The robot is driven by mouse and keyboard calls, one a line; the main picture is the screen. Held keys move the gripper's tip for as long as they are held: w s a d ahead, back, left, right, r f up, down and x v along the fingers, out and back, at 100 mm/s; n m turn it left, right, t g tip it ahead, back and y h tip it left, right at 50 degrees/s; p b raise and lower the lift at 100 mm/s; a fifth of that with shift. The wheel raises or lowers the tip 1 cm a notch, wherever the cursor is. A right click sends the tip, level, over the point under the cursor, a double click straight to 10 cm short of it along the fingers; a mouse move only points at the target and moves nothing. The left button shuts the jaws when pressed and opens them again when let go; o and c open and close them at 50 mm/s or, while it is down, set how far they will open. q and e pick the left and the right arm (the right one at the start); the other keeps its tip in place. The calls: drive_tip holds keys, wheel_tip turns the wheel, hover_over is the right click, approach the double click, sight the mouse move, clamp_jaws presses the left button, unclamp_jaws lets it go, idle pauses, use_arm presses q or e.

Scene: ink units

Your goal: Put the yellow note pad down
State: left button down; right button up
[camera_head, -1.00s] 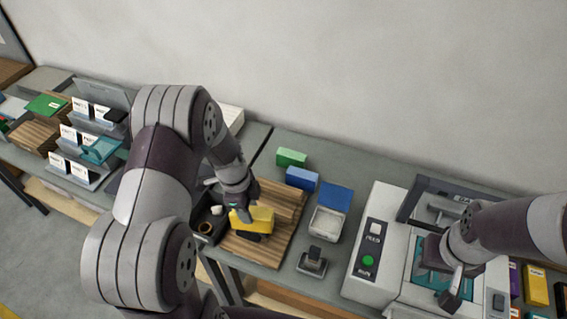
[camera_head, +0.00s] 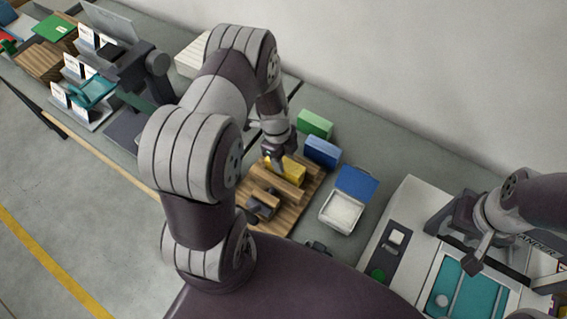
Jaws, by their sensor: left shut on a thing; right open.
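The yellow note pad (camera_head: 290,171) is at the back part of the wooden board (camera_head: 312,195), beside the blue block. My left gripper (camera_head: 277,162) is shut on the pad from above. The pad is partly hidden by the gripper and by a wooden bar in front of it. I cannot tell whether its underside touches the board. My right gripper (camera_head: 476,265) is open and empty above the machine with the teal bed at the right.
A blue block (camera_head: 322,153) and a green block (camera_head: 315,123) stand behind the board. A white open box (camera_head: 340,212) with a blue lid (camera_head: 357,184) is to its right. A dark stamp-like item (camera_head: 262,206) lies on the board's front part.

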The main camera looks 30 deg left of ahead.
use_arm(q)
drive_tip(key=shift+w+f, duration=0.1)
drive_tip(key=shift+f, duration=0.05)
drive_tip(key=shift+s+d, duration=0.1)
drive_tip(key=shift+s, duration=0.2)
drive_tip(key=c, duration=0.6)
unclamp_jaws()
drive_tip(key=shift+w, duration=0.1)
drive_tip(key=shift+f, duration=0.1)
use_arm(e)
drive_tip(key=shift+s+d+f, duration=0.1)
drive_tip(key=shift+f, duration=0.15)
